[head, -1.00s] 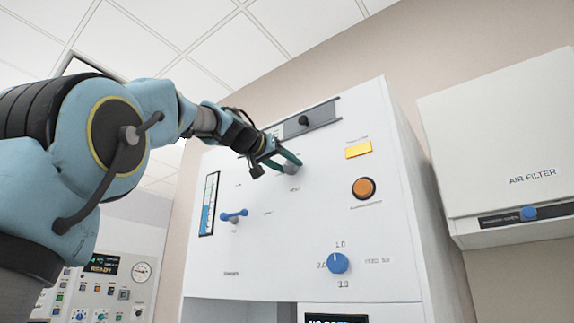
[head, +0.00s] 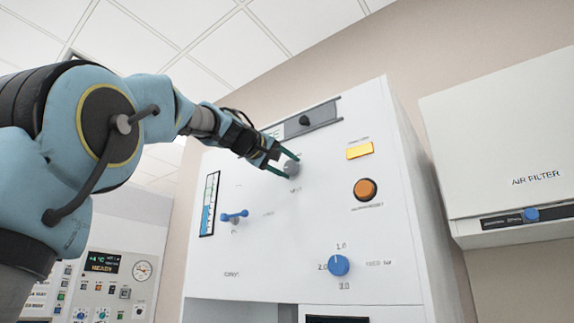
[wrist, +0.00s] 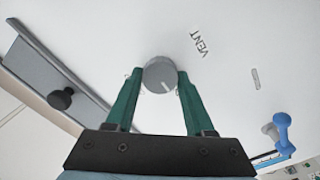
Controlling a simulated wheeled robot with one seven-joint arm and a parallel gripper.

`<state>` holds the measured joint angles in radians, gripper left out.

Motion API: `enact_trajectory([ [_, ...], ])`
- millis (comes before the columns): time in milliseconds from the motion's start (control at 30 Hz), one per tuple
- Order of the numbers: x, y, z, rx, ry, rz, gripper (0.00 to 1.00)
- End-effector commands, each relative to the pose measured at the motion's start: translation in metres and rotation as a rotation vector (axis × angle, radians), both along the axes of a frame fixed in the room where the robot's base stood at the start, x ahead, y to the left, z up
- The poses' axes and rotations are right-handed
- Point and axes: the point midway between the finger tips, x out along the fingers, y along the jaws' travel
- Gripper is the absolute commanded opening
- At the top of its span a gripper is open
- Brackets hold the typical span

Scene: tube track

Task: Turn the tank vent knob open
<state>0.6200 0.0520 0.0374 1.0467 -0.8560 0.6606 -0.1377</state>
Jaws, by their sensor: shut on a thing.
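The tank vent knob (head: 291,168) is a round grey knob high on the white panel, below the grey slide rail. The finger tips partly cover the knob's sides.
A grey rail with a black knob (head: 304,120) lies just above. A blue lever (head: 234,215), a yellow rectangle (head: 359,150), an orange button (head: 365,189) and a blue dial (head: 339,265) are on the same panel. An air filter box (head: 505,150) hangs at right.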

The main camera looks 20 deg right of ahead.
Motion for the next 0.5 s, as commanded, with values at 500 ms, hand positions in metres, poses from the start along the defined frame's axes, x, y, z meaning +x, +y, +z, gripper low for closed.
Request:
enact_trajectory([
  [500,0.0006,0.0004,-0.0002,-0.020,0.036,0.001,0.00],
])
